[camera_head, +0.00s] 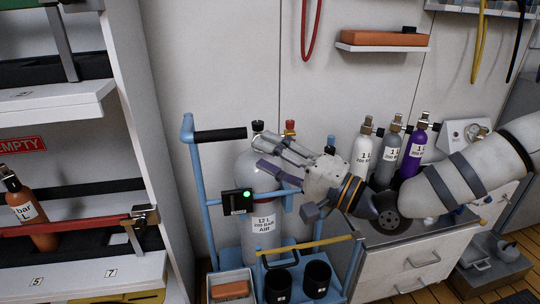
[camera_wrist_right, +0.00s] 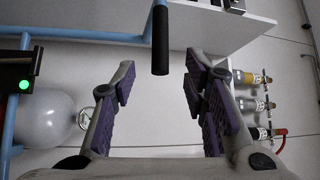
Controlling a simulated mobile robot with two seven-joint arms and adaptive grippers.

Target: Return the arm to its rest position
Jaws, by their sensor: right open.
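My right arm comes in from the right in the head view. Its gripper (camera_head: 272,165) is open, in front of the upper part of a grey 12 L air cylinder (camera_head: 263,225) on a blue trolley. In the right wrist view the gripper (camera_wrist_right: 158,90) has its purple-padded fingers wide apart, with nothing between the pads. A black handle grip (camera_wrist_right: 160,42) shows beyond the fingertips there; I cannot tell how far away it is. My left gripper is not in view.
The blue trolley (camera_head: 189,165) carries a box with a green light (camera_head: 237,202). Small white, grey and purple bottles (camera_head: 412,155) stand on the cabinet behind my right arm. A shelf rack (camera_head: 60,110) with an orange bottle (camera_head: 27,208) is at left. A wall shelf (camera_head: 383,47) hangs above.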

